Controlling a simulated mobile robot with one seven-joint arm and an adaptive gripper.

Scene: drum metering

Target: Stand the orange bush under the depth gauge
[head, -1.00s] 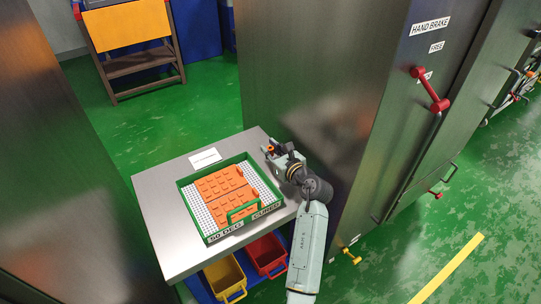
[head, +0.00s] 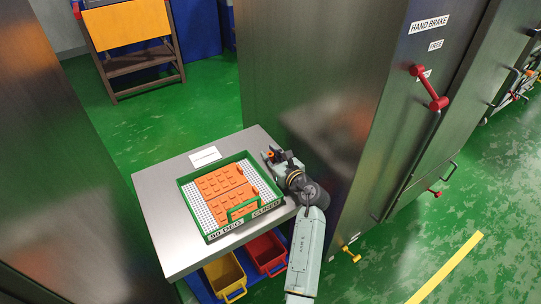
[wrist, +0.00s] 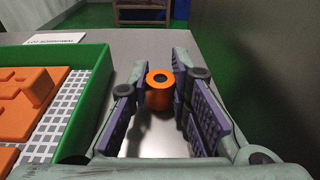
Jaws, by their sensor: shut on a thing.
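The orange bush (wrist: 159,92) is a short upright ring with a dark bore. In the wrist view it stands between the fingertips of my gripper (wrist: 158,88), which is shut on it. In the head view my gripper (head: 271,156) is over the right back part of the steel bench, right of the green tray, with a bit of the orange bush (head: 270,153) showing. I cannot tell whether the bush touches the bench top. I cannot make out a depth gauge in either view.
The green tray (head: 215,238) with orange blocks on a white grid sits on the steel bench (head: 160,215). A white label card (head: 205,157) lies behind it. A tall steel cabinet (head: 310,80) stands close behind my gripper. Yellow (head: 225,275) and red (head: 266,252) bins are below.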

